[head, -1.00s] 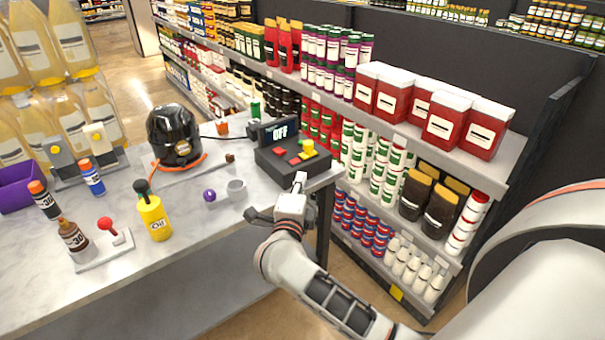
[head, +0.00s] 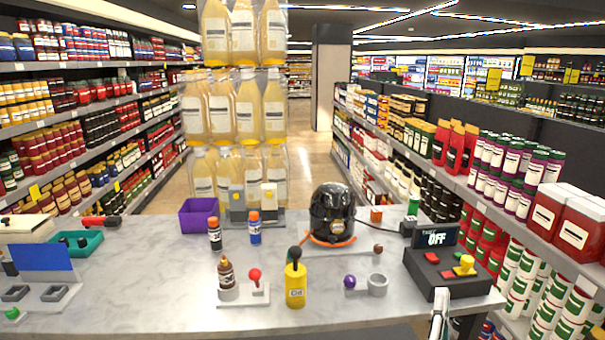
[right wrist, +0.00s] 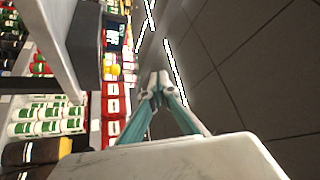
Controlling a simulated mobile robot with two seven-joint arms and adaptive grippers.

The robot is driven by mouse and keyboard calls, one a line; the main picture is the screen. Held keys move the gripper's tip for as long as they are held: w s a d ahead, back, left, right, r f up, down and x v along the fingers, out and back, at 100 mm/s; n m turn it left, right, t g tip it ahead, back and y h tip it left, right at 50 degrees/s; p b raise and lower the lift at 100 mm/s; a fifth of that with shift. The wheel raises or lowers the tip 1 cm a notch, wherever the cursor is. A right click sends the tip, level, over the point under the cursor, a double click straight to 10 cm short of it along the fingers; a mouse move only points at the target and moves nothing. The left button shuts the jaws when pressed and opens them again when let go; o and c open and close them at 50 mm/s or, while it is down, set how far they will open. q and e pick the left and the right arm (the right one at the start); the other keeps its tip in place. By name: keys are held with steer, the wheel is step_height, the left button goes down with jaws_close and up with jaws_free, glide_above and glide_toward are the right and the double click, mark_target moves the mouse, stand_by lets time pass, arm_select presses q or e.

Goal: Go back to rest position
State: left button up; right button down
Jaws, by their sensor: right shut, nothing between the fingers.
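My right gripper (head: 439,318) shows only in part at the bottom edge of the head view, in front of the table's front right edge. In the right wrist view the right gripper (right wrist: 160,80) has its teal fingers shut together at the tips with nothing between them. It is in free air, apart from the table and the control box. My left gripper is not in view. The black control box (head: 447,277) with red and yellow buttons and a display reading OFF stands at the table's right end. The vacuum pump (head: 332,214) is black with an orange base rim.
The marble table (head: 130,295) holds a yellow oil can (head: 295,284), a purple bin (head: 199,216), a teal tray (head: 77,244) and several bottles. Stocked shelves (head: 560,210) stand close on the right. Tall yellow jugs (head: 232,110) stand behind the table.

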steer(key=s+a+f+n+g+y, duration=0.1)
steer(key=s+a+f+n+y, duration=0.2)
steer(key=a+f+n+y, duration=0.4)
steer(key=s+a+f+n+g+y, duration=0.1)
steer(key=s+a+f+n+y, duration=0.4)
steer(key=n, duration=0.4)
steer(key=s+d+f+n+g, duration=0.1)
steer(key=s+f+n+g, duration=0.2)
steer(key=f, duration=0.7)
steer(key=s+d+f+n+g, duration=0.1)
steer(key=s+f+n+g, duration=0.2)
steer(key=s+f, duration=0.5)
step_height(320, 180, down, 3)
steer(key=shift+s+d+r+g, duration=0.1)
steer(key=shift+s+d+g, duration=0.2)
steer(key=shift+g, duration=0.4)
